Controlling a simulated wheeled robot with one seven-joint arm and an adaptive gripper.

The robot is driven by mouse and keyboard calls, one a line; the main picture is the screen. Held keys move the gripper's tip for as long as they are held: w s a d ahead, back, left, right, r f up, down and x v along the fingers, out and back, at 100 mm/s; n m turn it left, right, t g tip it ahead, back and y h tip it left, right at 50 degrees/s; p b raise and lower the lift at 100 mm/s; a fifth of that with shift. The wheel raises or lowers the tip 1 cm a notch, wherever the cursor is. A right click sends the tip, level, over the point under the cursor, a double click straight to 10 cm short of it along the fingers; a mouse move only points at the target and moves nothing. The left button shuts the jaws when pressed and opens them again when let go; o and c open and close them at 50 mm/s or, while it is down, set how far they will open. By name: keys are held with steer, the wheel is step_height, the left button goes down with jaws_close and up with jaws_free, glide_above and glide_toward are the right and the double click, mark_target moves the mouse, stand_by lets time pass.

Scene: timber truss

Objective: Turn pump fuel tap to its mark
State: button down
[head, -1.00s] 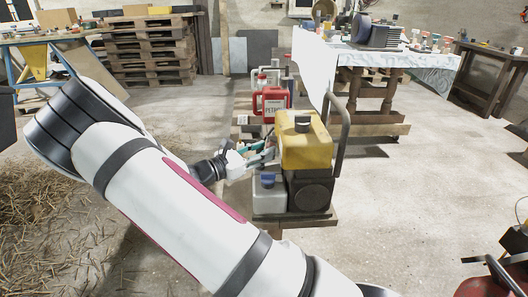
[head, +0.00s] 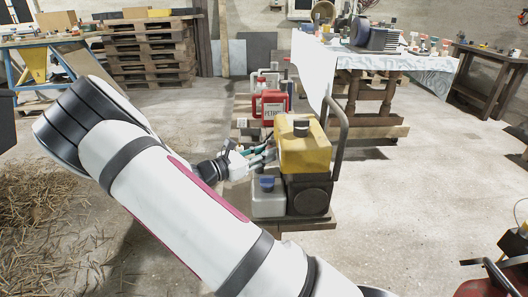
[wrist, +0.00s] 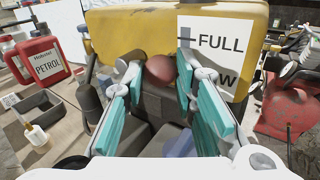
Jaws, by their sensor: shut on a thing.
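The pump has a yellow tank (head: 305,155) over a dark body (head: 309,193); the tank also fills the top of the wrist view (wrist: 130,28). A dark red knob, apparently the fuel tap (wrist: 160,68), sits under the tank's front edge. In the head view my gripper (head: 268,154) is at the tank's left side.
A grey can with a blue cap (head: 268,194) stands below my gripper, beside the pump. A red petrol can (head: 271,106) stands behind. A bent handle bar (head: 341,130) rises at the pump's right. A cloth-covered table (head: 385,61) is farther back. Open floor (head: 420,200) lies to the right.

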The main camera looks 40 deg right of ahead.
step_height(320, 180, up, 2)
steer(key=n+y+p, duration=0.1)
steer(key=p, duration=0.1)
steer(key=n+y+p, duration=0.1)
steer(key=p, duration=0.2)
steer(key=shift+d+r+g+p, duration=0.15)
steer(key=shift+r+g+p, duration=0.05)
steer(key=shift+g+p, duration=0.1)
steer(key=shift+w+d+r+n+y+p, duration=0.15)
steer(key=shift+r+n+y+p, duration=0.1)
steer(key=shift+n+p, duration=0.2)
steer(key=shift+w+a+r+n+y+p, duration=0.1)
steer(key=shift+n+y+p, duration=0.15)
steer(key=shift+n+p, duration=0.15)
steer(key=w+d+r+n+g+y+b, duration=0.2)
steer(key=w+d+n+g+y, duration=0.1)
steer(key=n, duration=0.4)
steer(key=shift+w+r+g+y, duration=0.25)
steer(key=shift+w+g+y, duration=0.55)
steer(key=shift+g+y, duration=0.5)
steer(key=c, duration=1.6)
jaws_free()
